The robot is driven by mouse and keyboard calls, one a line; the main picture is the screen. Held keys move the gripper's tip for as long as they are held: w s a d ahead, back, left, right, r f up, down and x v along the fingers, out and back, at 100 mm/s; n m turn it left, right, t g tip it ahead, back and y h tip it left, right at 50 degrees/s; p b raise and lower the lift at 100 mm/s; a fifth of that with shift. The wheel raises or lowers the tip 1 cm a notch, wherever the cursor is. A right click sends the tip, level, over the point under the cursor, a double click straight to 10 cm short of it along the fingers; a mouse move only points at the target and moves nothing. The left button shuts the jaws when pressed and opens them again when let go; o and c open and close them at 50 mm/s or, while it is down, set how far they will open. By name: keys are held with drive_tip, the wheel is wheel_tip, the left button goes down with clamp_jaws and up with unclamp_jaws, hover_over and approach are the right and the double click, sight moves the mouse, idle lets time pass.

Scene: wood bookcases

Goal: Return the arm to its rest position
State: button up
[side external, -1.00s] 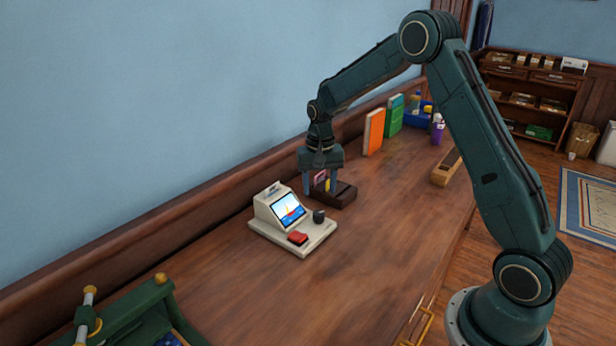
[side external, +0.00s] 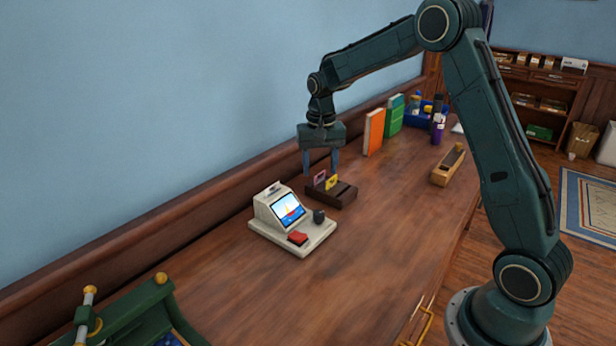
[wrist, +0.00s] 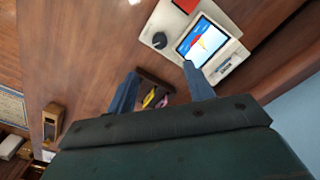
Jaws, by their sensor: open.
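My gripper (side external: 320,172) is open and empty. It hangs pointing down above a dark wooden card holder (side external: 343,197) on the wooden desk (side external: 300,292). The holder has slots, and a pink card (side external: 320,178) and a yellow card (side external: 331,182) stand in it. The fingertips are just above the cards and appear apart from them. In the wrist view my gripper (wrist: 162,84) has its two blue fingers spread wide, with the card holder (wrist: 146,81) seen between them.
A cream console (side external: 270,220) with a screen and a red block (side external: 298,238) is left of the holder. Orange (side external: 374,131) and green (side external: 394,116) books, a blue bin (side external: 419,116), purple bottle (side external: 437,131) and wooden box (side external: 448,166) stand farther back. A green frame (side external: 140,308) is at front left.

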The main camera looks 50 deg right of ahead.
drive_tip(key=s+a+r+n+t, duration=0.35)
drive_tip(key=s+a+r, duration=0.45)
drive_tip(key=s+r, duration=0.45)
drive_tip(key=s+a+n+t, duration=0.1)
drive_tip(key=s+a+n, duration=0.1)
drive_tip(key=s, duration=0.6)
drive_tip(key=s+a+n+t, duration=0.1)
drive_tip(key=s+a+n, duration=0.2)
drive_tip(key=s, duration=0.6)
drive_tip(key=shift+a+r, duration=0.2)
drive_tip(key=shift+r, duration=0.25)
